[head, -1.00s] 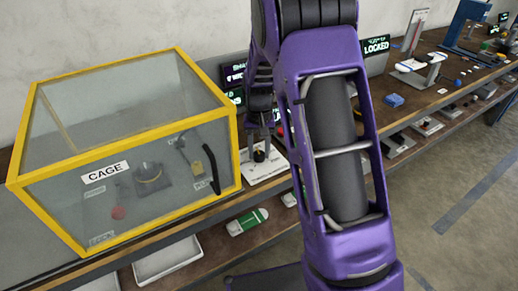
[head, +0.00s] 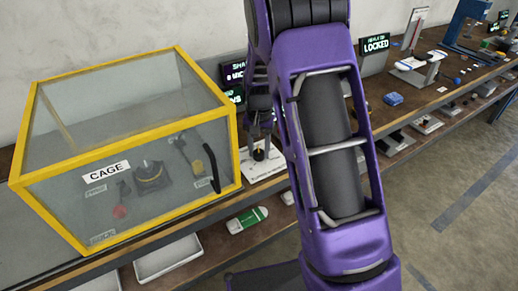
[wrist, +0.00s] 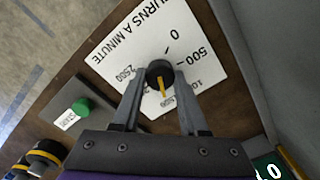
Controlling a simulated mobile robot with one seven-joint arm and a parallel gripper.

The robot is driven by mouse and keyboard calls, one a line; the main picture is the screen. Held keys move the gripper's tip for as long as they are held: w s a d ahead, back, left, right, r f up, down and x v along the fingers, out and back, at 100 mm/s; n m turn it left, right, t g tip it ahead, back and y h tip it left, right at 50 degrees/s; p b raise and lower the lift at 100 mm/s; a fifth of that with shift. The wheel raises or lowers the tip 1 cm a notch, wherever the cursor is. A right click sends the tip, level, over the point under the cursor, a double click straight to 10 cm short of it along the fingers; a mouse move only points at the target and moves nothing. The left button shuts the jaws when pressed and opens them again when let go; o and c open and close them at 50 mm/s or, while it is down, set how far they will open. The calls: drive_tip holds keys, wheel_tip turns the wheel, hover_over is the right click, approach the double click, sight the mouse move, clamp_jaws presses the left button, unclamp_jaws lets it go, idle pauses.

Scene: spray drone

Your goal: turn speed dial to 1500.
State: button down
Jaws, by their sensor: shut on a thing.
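The speed dial (wrist: 159,74) is a black knob with a yellow pointer line on a white plate (wrist: 118,50). The plate reads "TURNS A MINUTE", with 0, 500 and 2500 legible; the marks nearest my gripper are partly hidden. In the wrist view the yellow line points down toward my gripper, near the partly covered marks. My gripper (wrist: 158,82) is shut on the dial, one finger on each side. In the head view the dial (head: 259,154) sits on its white plate right of the cage, with my gripper above it.
A yellow-framed clear cage (head: 125,225) stands left of the dial. A green button (wrist: 81,106) is beside the plate. Black-and-yellow parts (wrist: 40,156) lie at lower left. A lit display reads "LOCKED" (head: 375,44). Bare bench shows around the plate.

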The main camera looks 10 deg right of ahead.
sight(259, 152)
drive_tip(key=shift+c, duration=2.2)
unclamp_jaws()
drive_tip(key=shift+r, duration=0.1)
wheel_tip(259, 152, up, 17)
drive_tip(key=p, duration=0.1)
drive_tip(key=shift+r+p, duration=0.15)
drive_tip(key=shift+p, duration=0.2)
